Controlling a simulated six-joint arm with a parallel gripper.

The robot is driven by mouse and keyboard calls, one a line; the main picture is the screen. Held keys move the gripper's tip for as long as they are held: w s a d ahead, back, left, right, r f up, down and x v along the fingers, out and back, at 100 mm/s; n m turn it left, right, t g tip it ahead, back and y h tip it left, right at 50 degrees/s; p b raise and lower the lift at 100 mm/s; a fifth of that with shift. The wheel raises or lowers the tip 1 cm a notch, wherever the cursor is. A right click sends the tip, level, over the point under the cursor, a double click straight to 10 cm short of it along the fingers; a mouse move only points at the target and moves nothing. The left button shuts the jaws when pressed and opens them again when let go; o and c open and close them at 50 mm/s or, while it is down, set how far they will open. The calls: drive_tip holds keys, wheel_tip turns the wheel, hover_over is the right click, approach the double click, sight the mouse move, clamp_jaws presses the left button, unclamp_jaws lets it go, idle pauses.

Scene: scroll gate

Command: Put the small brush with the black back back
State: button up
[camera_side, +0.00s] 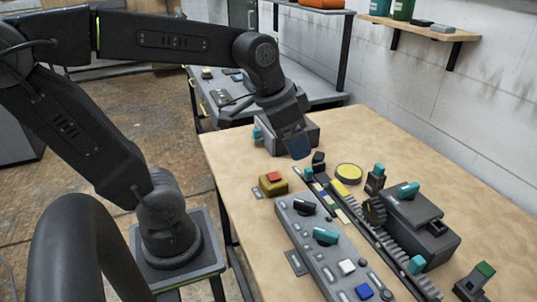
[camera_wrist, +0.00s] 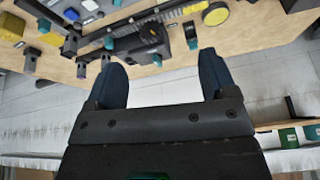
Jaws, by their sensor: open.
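I cannot make out for sure a small brush with a black back in either view. My gripper (camera_side: 300,146) hangs above the far part of the table, in front of a dark grey box (camera_side: 290,132). In the wrist view my gripper (camera_wrist: 161,72) has its two dark blue fingers wide apart, with nothing between them. A small black-topped piece (camera_side: 318,160) stands just right of the fingers in the side view. It is too small to tell what it is.
A grey console (camera_side: 322,250) with knobs and buttons, a toothed rack (camera_side: 385,235) and a dark housing (camera_side: 420,228) with a teal knob fill the table's right part. A yellow disc (camera_side: 348,172) and a yellow box with a red button (camera_side: 272,183) lie nearby. The table's left part is clear.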

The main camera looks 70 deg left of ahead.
drive_tip(key=s+d+f+n+t, duration=0.1)
drive_tip(key=s+d+n, duration=0.1)
drive_tip(key=s, duration=0.4)
drive_tip(key=shift+d+f, duration=0.2)
drive_tip(key=shift+f, duration=0.2)
drive_tip(key=shift+w, duration=0.1)
drive_tip(key=shift+c, duration=0.2)
idle(1.4)
